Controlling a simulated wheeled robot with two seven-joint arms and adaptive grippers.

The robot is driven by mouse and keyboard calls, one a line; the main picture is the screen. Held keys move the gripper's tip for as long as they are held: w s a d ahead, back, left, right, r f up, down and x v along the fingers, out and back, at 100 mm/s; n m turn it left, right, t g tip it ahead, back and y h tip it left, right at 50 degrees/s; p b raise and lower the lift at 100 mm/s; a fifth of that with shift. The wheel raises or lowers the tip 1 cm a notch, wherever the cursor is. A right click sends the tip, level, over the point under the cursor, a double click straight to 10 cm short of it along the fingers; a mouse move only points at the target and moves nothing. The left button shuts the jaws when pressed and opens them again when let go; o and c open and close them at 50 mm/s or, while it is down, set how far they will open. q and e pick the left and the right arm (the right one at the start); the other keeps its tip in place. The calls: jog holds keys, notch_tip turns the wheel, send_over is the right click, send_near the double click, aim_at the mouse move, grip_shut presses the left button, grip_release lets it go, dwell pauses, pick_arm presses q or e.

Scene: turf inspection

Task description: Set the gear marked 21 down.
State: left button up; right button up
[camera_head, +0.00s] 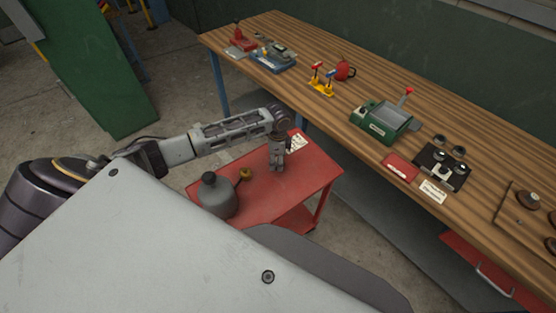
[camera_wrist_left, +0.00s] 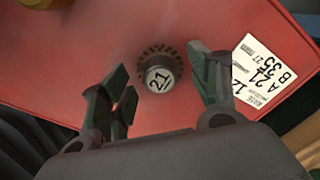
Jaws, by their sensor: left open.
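The gear marked 21 (camera_wrist_left: 160,78) is dark and toothed, with a pale round hub face bearing the number. In the left wrist view it is over the red cart top (camera_wrist_left: 85,50) and appears to stand on it, number facing up. My left gripper (camera_wrist_left: 160,90) is open, with green-padded fingers apart on both sides of the gear and gaps visible. In the head view my left gripper (camera_head: 276,165) points down just over the red cart (camera_head: 300,185); the gear cannot be made out there. My right gripper is not in view.
A white printed sheet (camera_wrist_left: 262,75) lies beside the gear. A grey canister (camera_head: 216,197) and a brass-coloured piece (camera_head: 246,174) are on the cart's left. The wooden bench (camera_head: 320,105) behind holds a green device (camera_head: 383,122) and other tools. The cart's right end is clear.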

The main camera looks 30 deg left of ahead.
pick_arm(q)
notch_tip(320, 180, up, 11)
jog(key=shift+r+b, duration=0.2)
jog(key=shift+b, duration=0.2)
dwell(0.7)
